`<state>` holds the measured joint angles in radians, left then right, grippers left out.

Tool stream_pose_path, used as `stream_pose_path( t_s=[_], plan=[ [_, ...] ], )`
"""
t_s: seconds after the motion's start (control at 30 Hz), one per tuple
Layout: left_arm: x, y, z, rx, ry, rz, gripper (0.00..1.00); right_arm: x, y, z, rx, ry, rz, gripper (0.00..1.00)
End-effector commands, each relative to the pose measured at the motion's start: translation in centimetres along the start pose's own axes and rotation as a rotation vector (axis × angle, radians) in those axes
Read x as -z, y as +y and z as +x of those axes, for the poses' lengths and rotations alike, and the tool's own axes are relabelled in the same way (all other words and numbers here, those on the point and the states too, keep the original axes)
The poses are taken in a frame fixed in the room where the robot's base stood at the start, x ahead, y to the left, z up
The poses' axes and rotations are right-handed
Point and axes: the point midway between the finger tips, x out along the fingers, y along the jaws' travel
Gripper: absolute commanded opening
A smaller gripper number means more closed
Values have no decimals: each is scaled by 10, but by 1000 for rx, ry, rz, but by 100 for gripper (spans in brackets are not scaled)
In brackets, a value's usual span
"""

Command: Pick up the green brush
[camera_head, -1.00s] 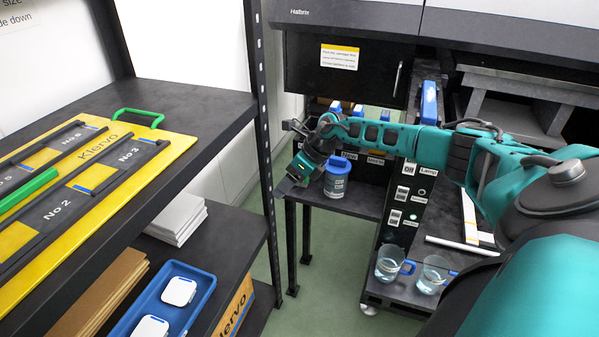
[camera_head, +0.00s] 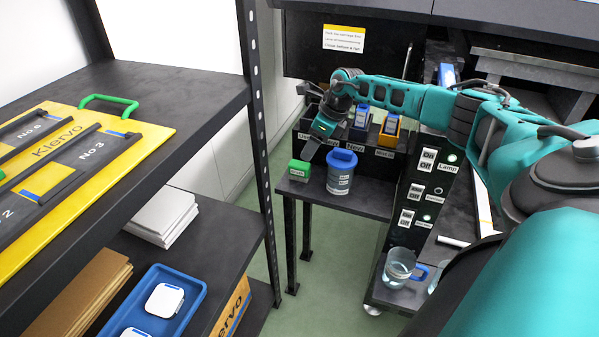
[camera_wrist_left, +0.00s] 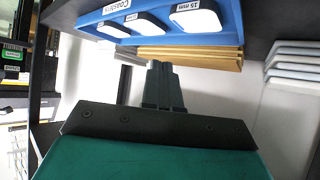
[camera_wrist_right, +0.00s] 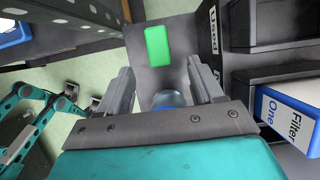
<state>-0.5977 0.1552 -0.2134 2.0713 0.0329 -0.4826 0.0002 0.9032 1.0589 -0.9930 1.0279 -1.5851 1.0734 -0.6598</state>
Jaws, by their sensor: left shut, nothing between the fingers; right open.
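A small green block with a dark label (camera_head: 299,170), which seems to be the green brush, lies on the small dark table (camera_head: 370,204), left of a blue-lidded jar (camera_head: 341,172).
Behind the table stand dark bins with blue and orange boxes (camera_head: 388,130). A switch panel (camera_head: 425,190) is to the right, with a glass mug (camera_head: 400,265) below. The shelf's upright post (camera_head: 258,110) stands left of the table. A green handle (camera_head: 107,99) is on the yellow board.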

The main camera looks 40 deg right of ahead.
Motion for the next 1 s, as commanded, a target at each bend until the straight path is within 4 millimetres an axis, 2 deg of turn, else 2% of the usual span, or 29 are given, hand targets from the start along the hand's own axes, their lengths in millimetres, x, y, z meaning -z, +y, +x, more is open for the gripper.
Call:
stream_pose_path(
  t_s=[0.03,0.2,0.47,0.77,0.9,1.0],
  plan=[
    [-9,0,8,-2,7,1,0,2,0,14,-1,-2,-1,66],
    [-24,-1,20,-1,11,2,0,1,0,35,0,-1,-1,66],
    [-30,-1,25,-1,12,2,0,0,0,43,1,-2,0,66],
    [-58,-1,44,-4,4,-1,0,-1,4,78,0,-2,-1,66],
    [-54,2,46,-11,18,-10,0,-1,4,90,0,-2,-1,66],
    [-50,4,46,-16,20,-15,0,-2,4,92,1,-1,-1,66]
  ],
)
